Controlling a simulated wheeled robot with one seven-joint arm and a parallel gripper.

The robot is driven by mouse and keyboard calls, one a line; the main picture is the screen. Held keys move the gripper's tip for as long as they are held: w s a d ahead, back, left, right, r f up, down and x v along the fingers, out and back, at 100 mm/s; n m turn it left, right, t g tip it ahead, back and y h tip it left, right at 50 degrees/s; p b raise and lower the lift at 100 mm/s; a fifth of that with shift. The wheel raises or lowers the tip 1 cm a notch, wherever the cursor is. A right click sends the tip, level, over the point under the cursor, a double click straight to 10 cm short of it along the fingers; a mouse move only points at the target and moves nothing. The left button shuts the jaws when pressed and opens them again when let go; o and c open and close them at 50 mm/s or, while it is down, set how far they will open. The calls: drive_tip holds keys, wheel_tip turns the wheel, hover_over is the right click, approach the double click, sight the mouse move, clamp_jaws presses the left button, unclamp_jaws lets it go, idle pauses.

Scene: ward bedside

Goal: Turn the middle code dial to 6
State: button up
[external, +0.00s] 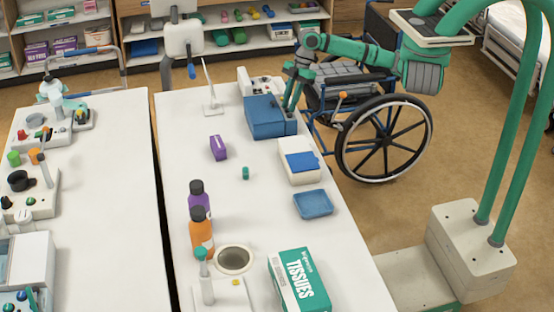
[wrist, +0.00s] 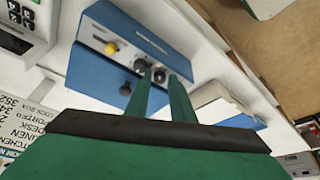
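A blue box (external: 265,115) stands at the far right part of the near table. In the wrist view the box (wrist: 95,75) has a pale panel with a yellow knob (wrist: 111,48) and small dark round dials. One dark dial (wrist: 159,75) shows between my fingertips, and another dial (wrist: 140,65) is beside the left fingertip. My gripper (wrist: 161,77) is open, its two green fingers apart over the panel; contact cannot be told. The fingers hide part of the panel, and the dial numbers are too small to read. In the external view my gripper (external: 291,104) points down at the box.
A printed card (wrist: 22,125) and a pale keypad device (wrist: 28,25) lie near the box. A white box with a blue top (external: 300,163) and a blue tray (external: 313,204) are on the near side. A wheelchair (external: 380,130) stands beyond the table's right edge.

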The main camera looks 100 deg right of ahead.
drive_tip(key=n, duration=0.1)
drive_tip(key=n+y, duration=0.1)
drive_tip(key=shift+w+d+n, duration=0.15)
drive_tip(key=shift+w+n, duration=0.05)
drive_tip(key=shift+n, duration=0.2)
drive_tip(key=v, duration=1.1)
drive_tip(key=s+f+m+h, duration=0.2)
drive_tip(key=s+f, duration=0.3)
drive_tip(key=f, duration=0.7)
drive_tip(key=s+f+m+h, duration=0.25)
drive_tip(key=s+f, duration=0.35)
drive_tip(key=f, duration=0.5)
drive_tip(key=s+a+f+m+t, duration=0.1)
drive_tip(key=a+f+t, duration=0.1)
drive_tip(key=a, duration=0.9)
drive_tip(key=s+a+f+t, duration=0.2)
drive_tip(key=a+f+t, duration=0.1)
drive_tip(key=a, duration=0.8)
drive_tip(key=shift+s+f+m, duration=0.3)
drive_tip(key=shift+f+m, duration=0.05)
drive_tip(key=shift+f, duration=0.4)
drive_tip(key=shift+a, duration=0.2)
